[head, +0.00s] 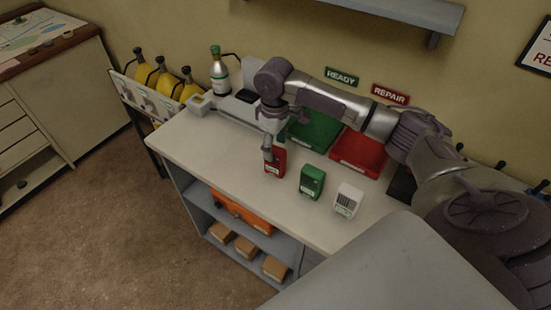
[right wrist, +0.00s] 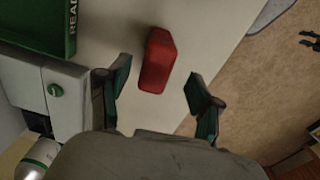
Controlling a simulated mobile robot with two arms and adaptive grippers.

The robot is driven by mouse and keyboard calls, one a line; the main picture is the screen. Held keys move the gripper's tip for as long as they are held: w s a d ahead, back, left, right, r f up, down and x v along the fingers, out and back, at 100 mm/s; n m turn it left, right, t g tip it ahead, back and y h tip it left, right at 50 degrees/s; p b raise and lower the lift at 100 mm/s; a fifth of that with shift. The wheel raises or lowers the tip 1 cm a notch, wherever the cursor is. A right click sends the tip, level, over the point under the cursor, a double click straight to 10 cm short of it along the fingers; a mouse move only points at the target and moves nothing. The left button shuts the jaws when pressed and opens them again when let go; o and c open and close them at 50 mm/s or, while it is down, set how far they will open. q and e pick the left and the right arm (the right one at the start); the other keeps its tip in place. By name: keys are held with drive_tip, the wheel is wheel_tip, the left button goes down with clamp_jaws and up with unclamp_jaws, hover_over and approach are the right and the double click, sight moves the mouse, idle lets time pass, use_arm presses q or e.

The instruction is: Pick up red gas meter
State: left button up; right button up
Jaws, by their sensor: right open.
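The red gas meter (head: 274,163) stands upright on the white counter in the head view, left of a green meter (head: 312,181) and a white meter (head: 347,201). My right gripper (head: 269,146) is right at the red meter's top in the head view and hides part of it. In the right wrist view, the red meter (right wrist: 157,60) shows from above, between and slightly beyond the two open fingertips (right wrist: 158,83). There is a gap on both sides, and neither finger visibly touches it. My left gripper is not in view.
The white counter (head: 225,157) carries a green tray (head: 316,131) and a red tray (head: 358,152) behind the meters, under READY and REPAIR signs. A bottle (head: 220,75) and a grey device stand at the back left. Boxes lie on the shelf below.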

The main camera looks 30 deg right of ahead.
sight(275, 159)
wheel_tip(275, 159, down, 3)
drive_tip(key=shift+w+d+f+p, duration=0.1)
drive_tip(key=shift+w+f+p, duration=0.05)
drive_tip(key=shift+p, duration=0.65)
drive_tip(key=shift+d+f+p, duration=0.1)
drive_tip(key=shift+f+p, duration=0.2)
drive_tip(key=shift+f, duration=1.25)
drive_tip(key=c, duration=0.6)
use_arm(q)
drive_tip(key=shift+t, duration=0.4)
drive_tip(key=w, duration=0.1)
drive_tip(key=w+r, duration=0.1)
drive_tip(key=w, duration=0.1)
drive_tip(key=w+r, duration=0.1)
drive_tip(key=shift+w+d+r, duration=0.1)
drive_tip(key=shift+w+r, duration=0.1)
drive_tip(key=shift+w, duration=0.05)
use_arm(e)
clamp_jaws()
